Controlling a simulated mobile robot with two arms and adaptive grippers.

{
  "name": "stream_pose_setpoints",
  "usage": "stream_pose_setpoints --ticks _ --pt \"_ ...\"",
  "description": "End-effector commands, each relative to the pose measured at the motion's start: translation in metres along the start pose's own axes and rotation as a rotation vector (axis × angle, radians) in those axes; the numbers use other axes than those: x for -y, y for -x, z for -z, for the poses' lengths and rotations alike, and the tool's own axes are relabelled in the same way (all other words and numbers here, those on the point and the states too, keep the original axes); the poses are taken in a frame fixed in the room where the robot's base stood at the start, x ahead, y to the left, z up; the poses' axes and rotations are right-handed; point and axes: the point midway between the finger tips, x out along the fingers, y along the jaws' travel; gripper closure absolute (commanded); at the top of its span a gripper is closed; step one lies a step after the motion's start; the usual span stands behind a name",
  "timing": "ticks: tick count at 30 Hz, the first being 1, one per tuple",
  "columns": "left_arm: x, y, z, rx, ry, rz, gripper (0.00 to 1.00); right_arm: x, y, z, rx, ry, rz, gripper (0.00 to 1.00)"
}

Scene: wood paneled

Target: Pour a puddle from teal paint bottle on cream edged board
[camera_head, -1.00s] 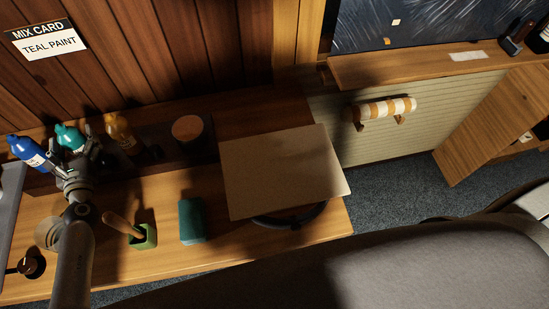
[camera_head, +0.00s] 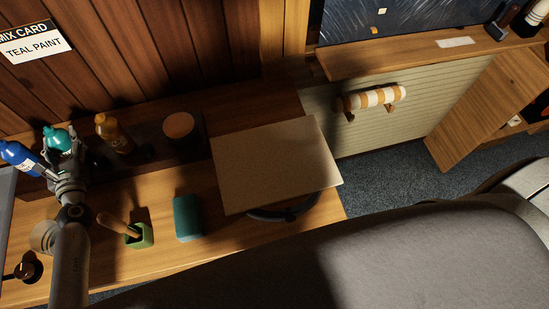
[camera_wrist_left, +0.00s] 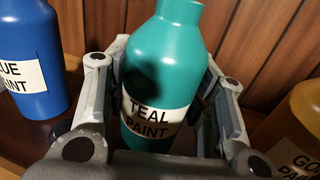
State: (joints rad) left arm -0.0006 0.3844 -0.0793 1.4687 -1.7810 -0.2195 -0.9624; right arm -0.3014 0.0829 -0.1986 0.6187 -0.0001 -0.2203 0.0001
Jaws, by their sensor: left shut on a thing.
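The teal paint bottle (camera_head: 58,138) stands on the dark shelf at the back left, between the blue and gold bottles. In the left wrist view the teal bottle (camera_wrist_left: 163,75) is upright, with its "TEAL PAINT" label facing me. My left gripper (camera_head: 66,156) is shut on it, with a finger on either side (camera_wrist_left: 163,90). The cream board (camera_head: 275,165) lies at the middle right of the wooden bench, above a dark round ring (camera_head: 285,212). Its surface looks bare, with a shadow across part of it. My right gripper does not show.
The blue bottle (camera_head: 18,155) and gold bottle (camera_head: 114,133) stand close on either side. A round wooden-topped jar (camera_head: 179,127), a green sponge-like block (camera_head: 188,218) and a green holder with a brush (camera_head: 139,236) sit between the bottles and the board.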

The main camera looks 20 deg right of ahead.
Motion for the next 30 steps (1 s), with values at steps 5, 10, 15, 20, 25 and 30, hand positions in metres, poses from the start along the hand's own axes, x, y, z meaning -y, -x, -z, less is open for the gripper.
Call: stream_pose_setpoints --ticks 5,10,15,20,25,30 --pt "0.000 -0.001 -0.019 0.003 0.000 0.000 0.84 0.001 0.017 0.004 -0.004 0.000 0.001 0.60" --pt "0.000 0.000 -0.033 0.003 -0.001 0.000 0.84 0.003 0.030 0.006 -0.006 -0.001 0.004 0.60" --pt "0.000 0.000 -0.046 0.003 0.000 0.000 0.84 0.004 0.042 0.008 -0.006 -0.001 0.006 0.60" --pt "0.000 0.000 -0.050 0.002 0.000 0.000 0.84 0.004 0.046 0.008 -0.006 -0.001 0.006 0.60" --pt "0.000 0.000 -0.049 0.002 0.000 0.000 0.84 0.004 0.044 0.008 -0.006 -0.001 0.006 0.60" --pt "-0.001 0.000 -0.049 0.002 -0.001 -0.001 0.84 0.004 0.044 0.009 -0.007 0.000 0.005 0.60"
